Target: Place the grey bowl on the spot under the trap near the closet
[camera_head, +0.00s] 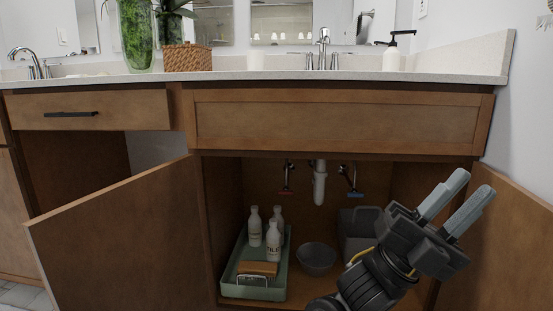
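The grey bowl (317,260) sits upright on the floor of the open cabinet under the sink, roughly below the white trap pipe (320,185). I cannot tell which part is the closet.
A green tray (228,285) with white bottles (273,242) and a wooden-backed brush (257,269) stands left of the bowl. A grey bin (354,222) stands behind right. Open cabinet doors (120,240) flank the opening. The counter (230,77) overhangs above.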

